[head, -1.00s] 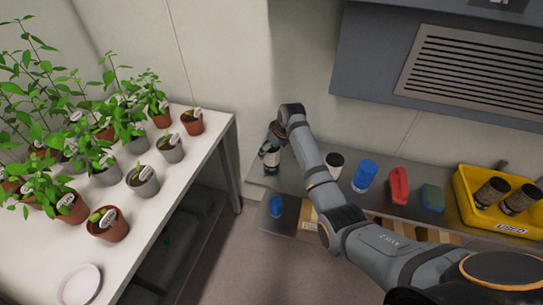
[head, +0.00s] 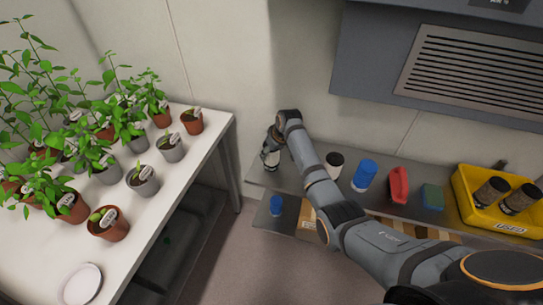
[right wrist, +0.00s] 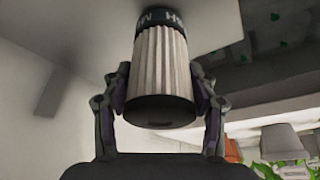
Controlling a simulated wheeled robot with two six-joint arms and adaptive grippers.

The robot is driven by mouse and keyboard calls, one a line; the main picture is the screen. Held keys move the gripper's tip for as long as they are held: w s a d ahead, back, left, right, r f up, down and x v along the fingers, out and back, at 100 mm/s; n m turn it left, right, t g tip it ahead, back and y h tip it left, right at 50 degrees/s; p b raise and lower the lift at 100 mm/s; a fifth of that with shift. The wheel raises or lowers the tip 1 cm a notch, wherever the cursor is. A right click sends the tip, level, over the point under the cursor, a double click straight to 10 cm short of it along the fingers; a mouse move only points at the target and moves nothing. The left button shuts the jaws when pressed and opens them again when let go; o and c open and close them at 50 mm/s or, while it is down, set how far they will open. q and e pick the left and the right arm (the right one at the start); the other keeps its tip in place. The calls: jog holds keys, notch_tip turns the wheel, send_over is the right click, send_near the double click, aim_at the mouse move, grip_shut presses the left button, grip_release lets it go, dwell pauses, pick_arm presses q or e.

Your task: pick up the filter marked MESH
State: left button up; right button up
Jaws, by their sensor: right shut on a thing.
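A filter with a pale pleated body, a dark end cap and a dark lettered band (right wrist: 163,65) fills the middle of the right wrist view. Only parts of the white letters show, an M and an H among them, so I cannot read the whole word. My right gripper (right wrist: 161,100) is shut on it, one finger on each side of the pleats. In the head view, my right gripper (head: 269,155) is at the left end of the shelf, with the held filter (head: 271,161) partly hidden. I cannot tell whether the filter touches the shelf. My left gripper is out of view.
A plant table (head: 180,200) stands left.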

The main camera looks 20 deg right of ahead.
jog(key=shift+r, duration=0.3)
notch_tip(320, 180, up, 3)
jog(key=shift+f+b, duration=0.2)
jog(key=shift+b, duration=0.35)
jog(key=s+r, duration=0.3)
jog(key=s, duration=0.1)
jog(key=s+a+r, duration=0.1)
jog(key=s+r, duration=0.2)
jog(key=s, duration=0.2)
jog(key=s+a+r, duration=0.1)
jog(key=s+r, duration=0.2)
jog(key=s, duration=0.2)
jog(key=shift+r+b, duration=0.4)
